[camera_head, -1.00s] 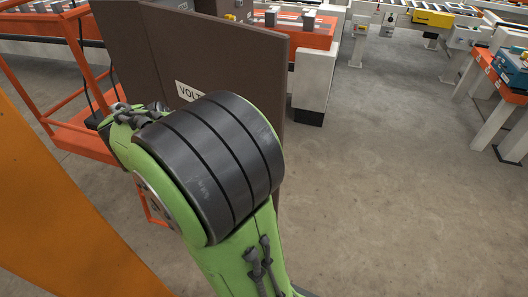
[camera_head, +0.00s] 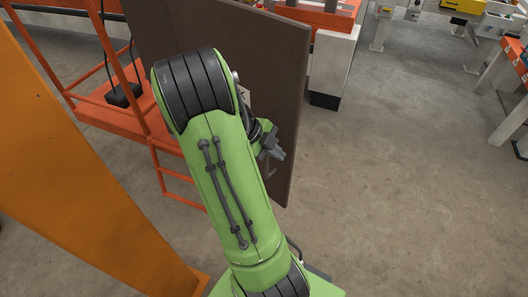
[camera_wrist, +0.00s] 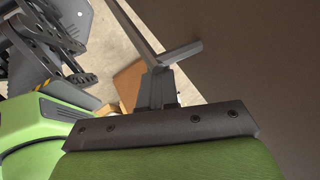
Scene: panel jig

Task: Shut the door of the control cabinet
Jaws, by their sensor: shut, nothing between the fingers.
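The cabinet door (camera_head: 270,65) is a large dark brown panel standing upright behind my arm in the head view. The cabinet body is out of the picture, so how far open the door is cannot be read now. My gripper (camera_head: 277,152) is shut and empty, in front of the door's lower right part; contact cannot be told. In the wrist view the dark door face (camera_wrist: 260,70) fills the right side. A grey bar (camera_wrist: 182,52) stands by its edge; whether it is a handle is unclear.
An orange post (camera_head: 75,165) stands close on the left. An orange railed platform (camera_head: 115,115) is behind it. A white-and-orange bench (camera_head: 330,60) stands behind the door's right edge. Bare concrete floor (camera_head: 400,190) lies open on the right.

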